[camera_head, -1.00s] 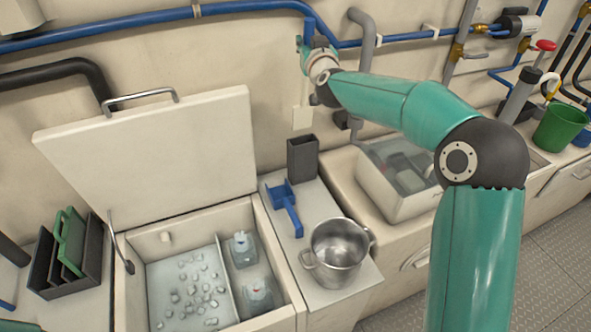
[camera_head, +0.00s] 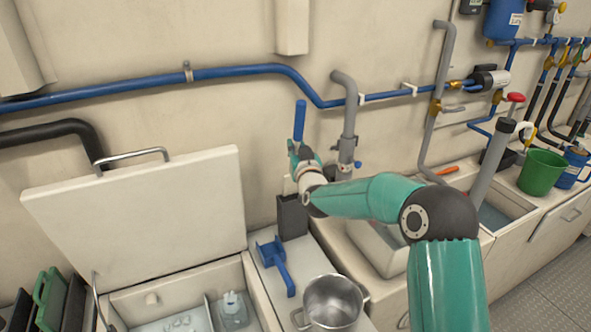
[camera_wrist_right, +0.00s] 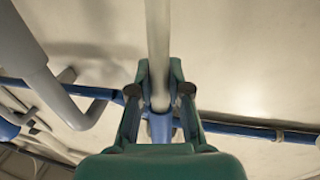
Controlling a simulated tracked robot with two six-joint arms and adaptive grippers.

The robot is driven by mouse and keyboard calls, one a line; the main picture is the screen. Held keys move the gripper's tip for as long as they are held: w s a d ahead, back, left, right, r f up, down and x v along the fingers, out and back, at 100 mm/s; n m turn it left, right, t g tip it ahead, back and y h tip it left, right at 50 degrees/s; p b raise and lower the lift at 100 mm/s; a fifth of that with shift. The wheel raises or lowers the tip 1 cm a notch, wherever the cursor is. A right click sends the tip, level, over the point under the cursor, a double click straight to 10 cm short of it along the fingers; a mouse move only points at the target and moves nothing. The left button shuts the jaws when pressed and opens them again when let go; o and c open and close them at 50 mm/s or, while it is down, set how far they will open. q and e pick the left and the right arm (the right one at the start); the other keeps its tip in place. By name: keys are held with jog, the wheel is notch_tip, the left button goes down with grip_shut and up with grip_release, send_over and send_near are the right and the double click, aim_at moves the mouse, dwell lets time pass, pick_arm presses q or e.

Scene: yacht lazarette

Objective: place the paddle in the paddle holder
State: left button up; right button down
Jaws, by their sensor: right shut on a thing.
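My right gripper (camera_head: 299,155) is shut on the paddle, whose blue handle (camera_head: 300,119) stands nearly upright above the fingers. In the right wrist view, the gripper's fingers (camera_wrist_right: 159,95) close on the paddle's pale shaft (camera_wrist_right: 158,40), with a blue part just below. The paddle holder looks to be the dark grey upright box (camera_head: 292,217) on the counter against the wall. My gripper is above it. My wrist hides the paddle's lower part, so I cannot tell whether it enters the box. My left gripper is not in view.
A blue scoop-like item (camera_head: 274,262) and a metal pot (camera_head: 333,303) stand on the counter in front of the box. The raised white lid (camera_head: 140,205) is to the left. A grey pipe (camera_head: 347,125) and blue pipe (camera_head: 240,70) run close by on the wall.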

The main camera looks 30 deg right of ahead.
notch_tip(320, 180, down, 4)
jog(key=shift+a+r+g, duration=0.1)
jog(key=shift+g, duration=0.2)
jog(key=shift+f, duration=0.45)
jog(key=f, duration=0.2)
jog(key=w+f, duration=0.1)
jog(key=f, duration=0.1)
jog(key=shift+s+r, duration=0.25)
jog(key=shift+r, duration=0.2)
jog(key=shift+w+f+b, duration=0.15)
jog(key=shift+f+b, duration=0.2)
jog(key=shift+b, duration=0.25)
pick_arm(q)
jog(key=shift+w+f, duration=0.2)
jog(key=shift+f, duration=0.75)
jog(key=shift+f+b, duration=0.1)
jog(key=shift+b, duration=0.25)
pick_arm(e)
jog(key=shift+f, duration=0.1)
